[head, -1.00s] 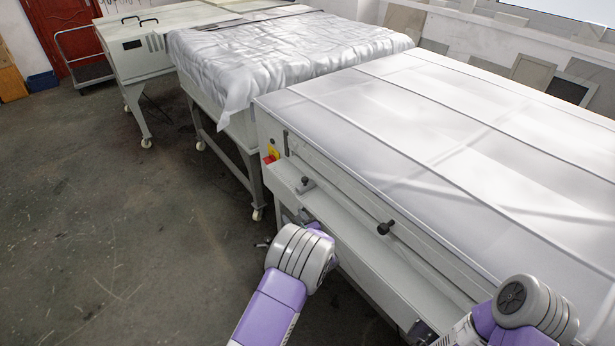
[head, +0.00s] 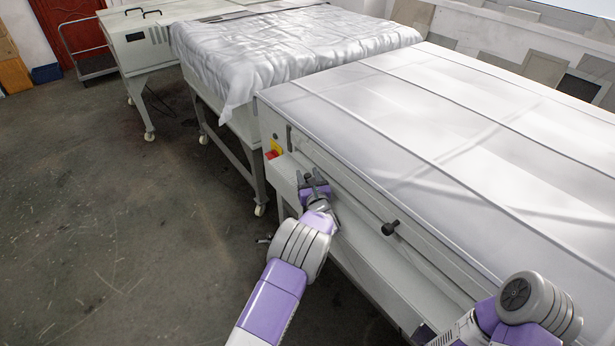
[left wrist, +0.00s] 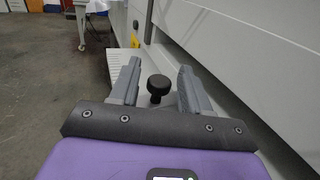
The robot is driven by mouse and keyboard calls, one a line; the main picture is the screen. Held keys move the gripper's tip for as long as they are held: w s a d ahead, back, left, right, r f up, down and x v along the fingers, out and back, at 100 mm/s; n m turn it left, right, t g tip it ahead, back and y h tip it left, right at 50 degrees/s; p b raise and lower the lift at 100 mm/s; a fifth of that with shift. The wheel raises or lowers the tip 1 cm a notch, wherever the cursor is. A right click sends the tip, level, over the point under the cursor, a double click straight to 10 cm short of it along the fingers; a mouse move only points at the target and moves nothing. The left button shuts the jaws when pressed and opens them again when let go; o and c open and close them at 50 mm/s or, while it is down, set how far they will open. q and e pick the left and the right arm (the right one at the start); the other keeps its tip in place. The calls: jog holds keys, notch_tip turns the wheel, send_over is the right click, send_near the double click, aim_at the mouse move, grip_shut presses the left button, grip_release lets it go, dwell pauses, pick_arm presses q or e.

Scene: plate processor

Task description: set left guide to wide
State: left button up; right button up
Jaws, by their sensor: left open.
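The left guide's black round knob (left wrist: 158,86) shows in the left wrist view, upright between the two fingers of my left gripper (left wrist: 152,84). The fingers are spread, with a visible gap on each side of the knob. In the head view, my left gripper (head: 309,183) is over the left end of the machine's front ledge (head: 352,235) and hides that knob. A second black knob (head: 390,227) stands on the same ledge farther right. My right gripper is out of view; only part of that arm shows at the bottom right.
The plate processor's large white top (head: 430,120) rises behind the ledge. A red and yellow switch (head: 273,151) is at its left corner. A table under a silvery cover (head: 270,55) stands at back left. The floor (head: 110,210) at left is open.

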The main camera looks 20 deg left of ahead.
pick_arm(q)
jog(key=shift+w+a, duration=0.15)
jog(key=shift+w, duration=0.15)
grip_shut()
